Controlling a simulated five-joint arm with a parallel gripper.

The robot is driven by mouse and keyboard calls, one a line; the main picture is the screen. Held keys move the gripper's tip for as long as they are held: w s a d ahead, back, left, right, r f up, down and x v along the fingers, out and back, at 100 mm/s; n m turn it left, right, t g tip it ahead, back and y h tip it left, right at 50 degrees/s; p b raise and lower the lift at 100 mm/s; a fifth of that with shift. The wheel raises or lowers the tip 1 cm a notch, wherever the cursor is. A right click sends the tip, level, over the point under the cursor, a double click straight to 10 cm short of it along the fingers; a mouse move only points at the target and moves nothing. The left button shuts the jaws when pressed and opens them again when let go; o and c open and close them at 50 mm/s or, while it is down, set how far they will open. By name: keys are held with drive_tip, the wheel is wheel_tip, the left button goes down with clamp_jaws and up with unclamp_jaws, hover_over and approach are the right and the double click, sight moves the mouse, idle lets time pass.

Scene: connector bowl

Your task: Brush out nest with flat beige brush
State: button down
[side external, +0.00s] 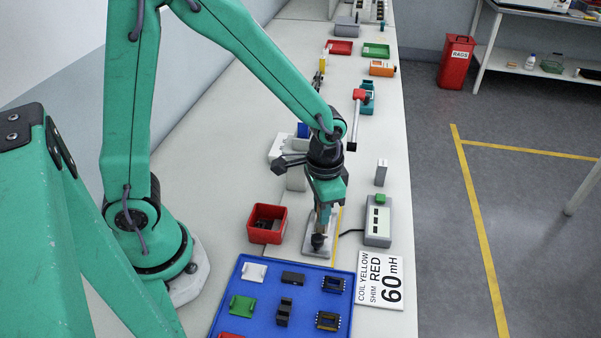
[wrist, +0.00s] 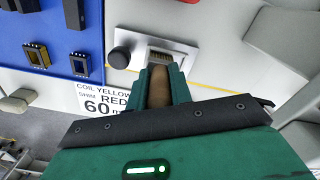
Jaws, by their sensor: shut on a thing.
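My gripper (side external: 323,212) points down over the nest, a pale grey fixture (side external: 309,247) with a black knob. In the wrist view my gripper (wrist: 160,84) is shut on the handle of the flat beige brush (wrist: 159,92), which looks brown here. The brush reaches toward the slotted nest (wrist: 176,50) just beyond the fingertips.
A blue tray (side external: 257,319) with several parts and a printed card (side external: 381,281) lie in front. A red bin (side external: 267,224) stands left of the nest. A grey box with a green button (side external: 378,222) stands right. Several tools lie farther back.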

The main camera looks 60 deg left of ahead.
drive_tip(key=shift+w+a, duration=0.15)
drive_tip(key=shift+w+a, duration=0.25)
drive_tip(key=shift+s+f, duration=0.1)
idle(0.9)
drive_tip(key=shift+s+d, duration=0.25)
drive_tip(key=shift+d, duration=0.05)
drive_tip(key=shift+w+a, duration=0.15)
drive_tip(key=shift+w, duration=0.05)
idle(0.5)
drive_tip(key=shift+w+a, duration=0.25)
drive_tip(key=shift+s+d, duration=0.25)
drive_tip(key=shift+s, duration=0.05)
idle(0.5)
drive_tip(key=shift+s+d, duration=0.2)
drive_tip(key=shift+d, duration=0.05)
